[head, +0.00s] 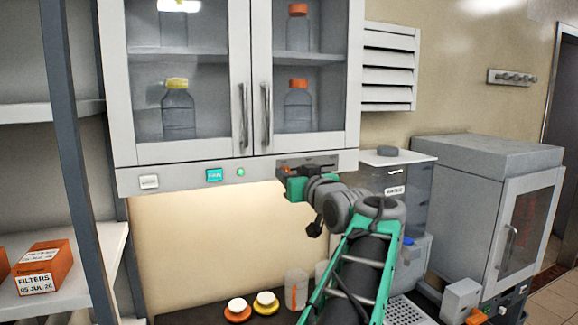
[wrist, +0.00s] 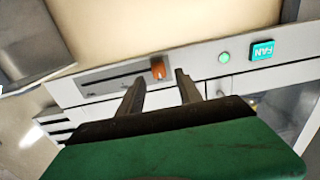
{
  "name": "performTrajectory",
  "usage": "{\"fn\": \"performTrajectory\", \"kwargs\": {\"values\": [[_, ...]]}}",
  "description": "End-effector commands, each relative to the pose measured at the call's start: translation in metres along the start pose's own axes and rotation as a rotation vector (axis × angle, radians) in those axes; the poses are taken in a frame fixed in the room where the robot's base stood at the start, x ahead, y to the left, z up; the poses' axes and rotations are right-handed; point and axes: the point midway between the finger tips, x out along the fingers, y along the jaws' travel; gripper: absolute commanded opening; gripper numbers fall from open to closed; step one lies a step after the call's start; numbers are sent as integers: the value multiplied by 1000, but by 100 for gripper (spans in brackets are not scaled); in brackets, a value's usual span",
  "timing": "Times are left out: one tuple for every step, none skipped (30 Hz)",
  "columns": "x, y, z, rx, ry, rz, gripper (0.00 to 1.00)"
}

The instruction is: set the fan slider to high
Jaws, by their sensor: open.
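The fan slider has an orange knob (wrist: 158,69) on a dark slot in the grey control strip (wrist: 205,68) under the wall cabinet. Small marks beside the slot are too small to read. My gripper (wrist: 160,87) is open, its two fingers pointing at the strip on either side of the knob in the picture. Contact with the knob cannot be told. In the head view my gripper (head: 292,186) is at the strip's right part and partly hides the slider.
Cabinet door handles (head: 265,115) hang above. Orange and yellow discs (head: 266,303) lie on the counter below. A clear-sided unit (head: 405,190) stands right.

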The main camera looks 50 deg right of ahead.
Motion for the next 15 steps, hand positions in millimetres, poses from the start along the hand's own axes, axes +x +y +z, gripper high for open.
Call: {"fn": "performTrajectory", "kwargs": {"values": [[9, -1, -3, 2, -2, -3, 42], [13, -1, -3, 2, -1, -3, 42], [17, 0, -2, 2, -1, -2, 42], [20, 0, -2, 2, -1, -1, 42], [22, 0, -1, 2, -1, -1, 42], [23, 0, 0, 1, -1, 0, 42], [24, 0, 0, 1, -1, 0, 42], [24, 0, 0, 0, -1, 1, 42], [24, 0, 0, 0, -1, 1, 42], [24, 0, 0, 0, -1, 1, 42], [24, 0, 0, 0, -1, 1, 42], [24, 0, 0, 0, -1, 1, 42], [24, 0, 0, 0, -1, 1, 41], [24, 0, 1, 0, -1, 1, 39], [24, 0, 1, 0, -1, 1, 35]]}}
